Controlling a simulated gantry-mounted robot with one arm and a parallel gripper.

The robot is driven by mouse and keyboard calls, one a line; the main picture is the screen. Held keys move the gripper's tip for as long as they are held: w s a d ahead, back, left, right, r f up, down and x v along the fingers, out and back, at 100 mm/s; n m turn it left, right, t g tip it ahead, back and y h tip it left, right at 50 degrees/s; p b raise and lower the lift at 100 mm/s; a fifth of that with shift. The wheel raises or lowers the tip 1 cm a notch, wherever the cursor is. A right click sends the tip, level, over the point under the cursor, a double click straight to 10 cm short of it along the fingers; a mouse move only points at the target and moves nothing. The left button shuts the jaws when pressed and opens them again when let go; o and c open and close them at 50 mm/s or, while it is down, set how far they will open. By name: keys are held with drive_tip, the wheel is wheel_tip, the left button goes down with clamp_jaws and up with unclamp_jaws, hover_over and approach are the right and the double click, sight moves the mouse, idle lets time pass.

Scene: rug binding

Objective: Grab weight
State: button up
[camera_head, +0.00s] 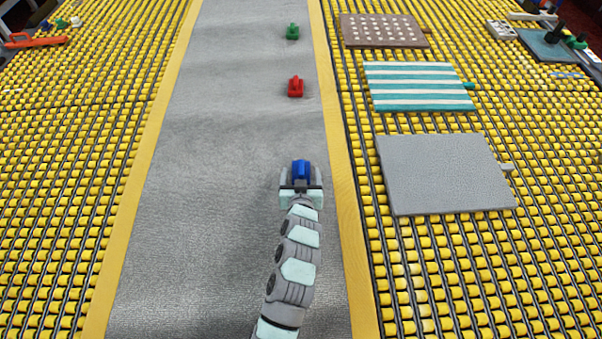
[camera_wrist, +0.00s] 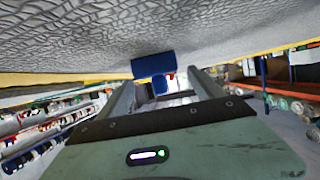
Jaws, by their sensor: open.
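A blue weight (camera_head: 301,168) sits on the grey rug (camera_head: 225,200) near its right yellow border. A red weight (camera_head: 296,87) and a green weight (camera_head: 292,32) stand farther up the rug in a rough line. My gripper (camera_head: 301,178) is open at the blue weight, with one finger on either side of it. In the wrist view, the blue weight (camera_wrist: 153,66) shows at the far end of the gap between the fingers of my gripper (camera_wrist: 160,85). Whether the fingers touch it cannot be told. A small red patch shows behind it.
Yellow roller flooring (camera_head: 65,190) flanks the rug. On the right lie a brown dotted board (camera_head: 383,41), a teal-striped board (camera_head: 418,97) and a plain grey board (camera_head: 445,173). An orange tool (camera_head: 38,42) lies at the far left. The rug's left part is clear.

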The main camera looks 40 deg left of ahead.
drive_tip(key=shift+x, duration=1.35)
clamp_jaws()
